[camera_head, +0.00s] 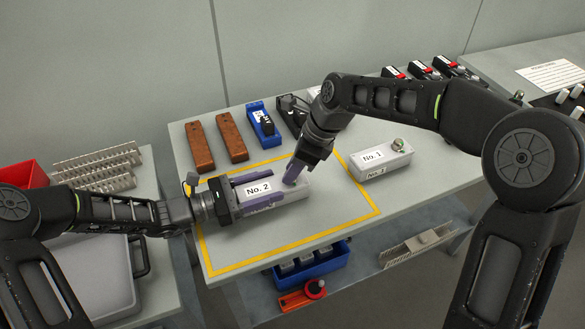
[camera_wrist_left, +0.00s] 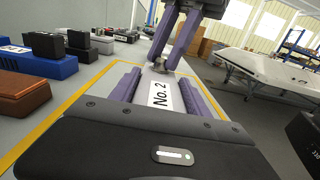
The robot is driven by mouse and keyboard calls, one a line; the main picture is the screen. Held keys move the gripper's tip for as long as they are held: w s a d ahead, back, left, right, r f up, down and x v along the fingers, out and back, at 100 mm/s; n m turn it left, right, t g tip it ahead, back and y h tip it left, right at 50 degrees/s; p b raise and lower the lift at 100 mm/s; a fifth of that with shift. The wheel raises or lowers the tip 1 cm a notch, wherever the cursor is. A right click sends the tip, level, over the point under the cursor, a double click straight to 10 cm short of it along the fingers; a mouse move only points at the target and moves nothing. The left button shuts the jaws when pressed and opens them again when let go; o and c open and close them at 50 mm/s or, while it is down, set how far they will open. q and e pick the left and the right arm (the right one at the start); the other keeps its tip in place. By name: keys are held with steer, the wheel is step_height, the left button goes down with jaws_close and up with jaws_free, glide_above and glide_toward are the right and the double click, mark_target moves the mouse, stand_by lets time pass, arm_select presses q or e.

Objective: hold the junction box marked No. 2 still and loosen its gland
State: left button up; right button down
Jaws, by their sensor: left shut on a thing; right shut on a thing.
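The junction box marked No. 2 (camera_head: 272,202) is a pale box lying inside the yellow outline on the table. My left gripper (camera_head: 262,190) is shut on the box, with one purple finger along each long side. The label and both fingers also show in the left wrist view, where the box (camera_wrist_left: 160,92) lies between them. My right gripper (camera_head: 292,180) points down at the right end of the box and is shut on the gland (camera_wrist_left: 186,68), which its fingers mostly hide.
Two brown blocks (camera_head: 201,147) and a blue device (camera_head: 263,125) stand at the back. A blue bin (camera_head: 311,266) sits on the lower shelf.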

stand_by(0.3)
steer(key=n+g, duration=0.1)
steer(key=n, duration=0.2)
steer(key=n+g, duration=0.1)
steer(key=n, duration=0.2)
steer(key=shift+w+a+g, duration=0.1)
steer(key=shift+w+g, duration=0.1)
steer(key=shift+g, duration=0.1)
steer(key=n+g, duration=0.1)
steer(key=n, duration=0.4)
steer(key=shift+h, duration=0.3)
steer(key=c, duration=1.3)
jaws_free()
steer(key=shift+g, duration=0.3)
